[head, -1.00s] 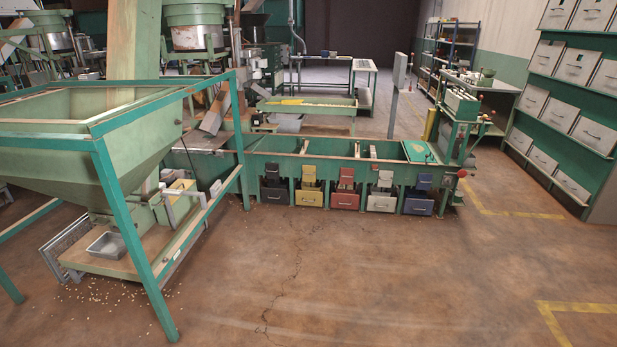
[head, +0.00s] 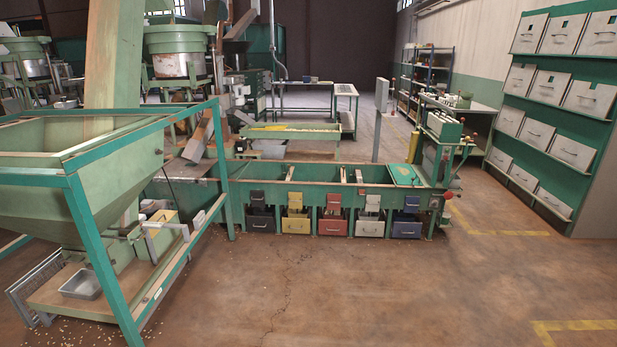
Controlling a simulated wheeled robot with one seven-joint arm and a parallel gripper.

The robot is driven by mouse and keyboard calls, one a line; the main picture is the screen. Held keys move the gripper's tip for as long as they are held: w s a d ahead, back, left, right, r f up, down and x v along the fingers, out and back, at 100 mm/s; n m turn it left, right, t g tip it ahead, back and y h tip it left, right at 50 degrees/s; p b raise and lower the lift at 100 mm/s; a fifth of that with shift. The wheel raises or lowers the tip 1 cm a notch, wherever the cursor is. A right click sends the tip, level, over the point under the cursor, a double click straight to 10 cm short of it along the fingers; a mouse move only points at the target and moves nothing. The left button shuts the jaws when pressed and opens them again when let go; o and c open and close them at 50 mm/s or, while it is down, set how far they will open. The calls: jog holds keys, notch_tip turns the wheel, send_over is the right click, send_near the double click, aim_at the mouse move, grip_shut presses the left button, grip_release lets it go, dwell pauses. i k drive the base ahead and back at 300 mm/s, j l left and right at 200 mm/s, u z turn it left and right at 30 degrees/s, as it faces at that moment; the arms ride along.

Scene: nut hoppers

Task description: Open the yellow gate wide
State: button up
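The yellow gate (head: 295,200) is a small yellow plate on the front of the long green hopper bench (head: 325,189), second from the left in a row of coloured gates. A yellow drawer (head: 296,226) with a handle sits below it near the floor. The gate is too small in view to tell how far open it is. My gripper is not in view.
A black gate (head: 257,198) is to its left; red (head: 334,200), white (head: 372,202) and blue (head: 411,203) gates are to its right. A large green hopper frame (head: 105,260) stands at the near left. The floor (head: 330,290) before the bench is clear.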

aim_at(295, 199)
jog(key=i+j+u, duration=0.25)
jog(key=i, duration=0.65)
jog(key=i+u, duration=0.3)
jog(key=i, duration=1.6)
jog(key=i+z, duration=0.15)
jog(key=i, duration=0.85)
jog(key=i+j+z, duration=0.15)
jog(key=i+z, duration=0.2)
jog(key=i+j+z, duration=0.3)
jog(key=i, duration=0.25)
jog(key=i+j+z, duration=0.35)
jog(key=i, duration=0.05)
